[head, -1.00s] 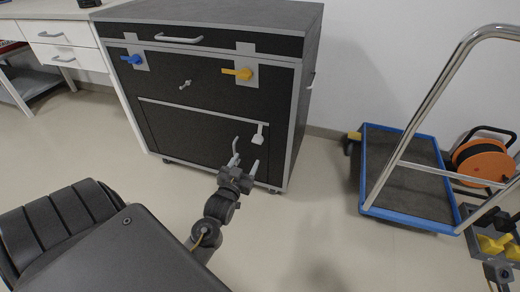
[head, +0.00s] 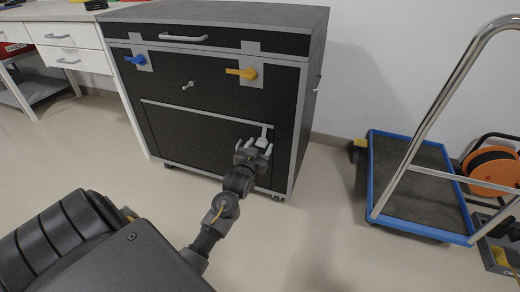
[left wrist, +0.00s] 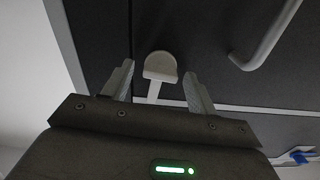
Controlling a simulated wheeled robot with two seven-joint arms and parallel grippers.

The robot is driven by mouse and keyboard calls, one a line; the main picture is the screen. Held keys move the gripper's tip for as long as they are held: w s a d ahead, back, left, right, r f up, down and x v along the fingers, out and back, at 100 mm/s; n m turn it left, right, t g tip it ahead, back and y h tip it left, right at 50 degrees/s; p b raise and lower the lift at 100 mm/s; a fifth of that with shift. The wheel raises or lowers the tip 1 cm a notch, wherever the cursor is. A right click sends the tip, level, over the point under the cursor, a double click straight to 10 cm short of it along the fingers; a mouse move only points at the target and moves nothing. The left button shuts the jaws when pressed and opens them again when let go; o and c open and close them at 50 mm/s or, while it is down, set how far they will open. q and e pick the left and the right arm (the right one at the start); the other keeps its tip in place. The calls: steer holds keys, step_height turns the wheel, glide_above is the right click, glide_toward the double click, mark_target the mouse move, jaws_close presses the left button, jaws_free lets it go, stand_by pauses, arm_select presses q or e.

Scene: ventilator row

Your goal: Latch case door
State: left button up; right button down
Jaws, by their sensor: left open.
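The black case (head: 215,107) with grey edges stands ahead in the head view. Its lower door (head: 190,140) looks closed against the front. A white latch (head: 263,139) sits at the door's upper right corner. My left gripper (head: 254,146) is open at this latch. In the left wrist view, the latch's pale knob (left wrist: 160,66) shows between and just beyond the two open fingers (left wrist: 158,88); I see no finger closed on it. The gripper partly hides the door's right part in the head view. My right gripper is not in view.
A blue lever (head: 135,60), a yellow lever (head: 242,73) and a small grey handle (head: 187,86) are on the case front. A blue-edged trolley (head: 410,180) with a metal push bar stands at right. White drawers (head: 60,45) stand at left. Floor between is clear.

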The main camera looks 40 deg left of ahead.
arm_select(q)
steer(key=c, duration=1.2)
steer(key=shift+d, duration=0.2)
jaws_close()
